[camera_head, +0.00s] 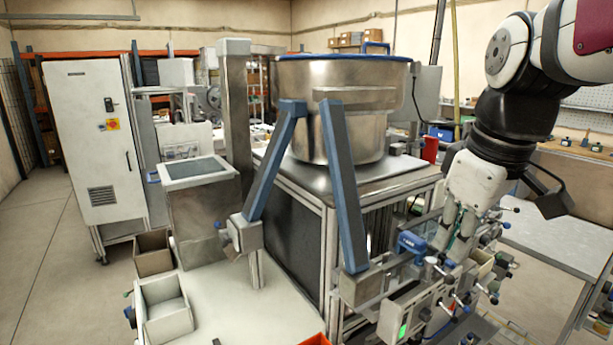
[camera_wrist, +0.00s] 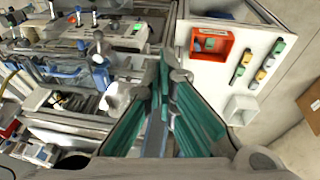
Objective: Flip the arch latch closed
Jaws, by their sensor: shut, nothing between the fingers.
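My gripper (camera_head: 454,240) points down over the machine's right front side in the head view. In the wrist view its teal-padded fingers reach up the middle and meet near the tips (camera_wrist: 166,65); it is shut and empty. A blue handle-like part (camera_head: 411,243), which may be the arch latch, sits just left of the fingertips in the head view. A similar blue part (camera_wrist: 101,72) shows left of the fingers in the wrist view, apart from them. I cannot tell for certain which part is the latch or how it stands.
A control box with a green light (camera_head: 403,330) and several knobs crowd the area below my gripper. Blue-edged slanted posts (camera_head: 345,190) and a big steel drum (camera_head: 335,95) stand to the left. An orange tray (camera_wrist: 208,44) lies on a white surface at right in the wrist view.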

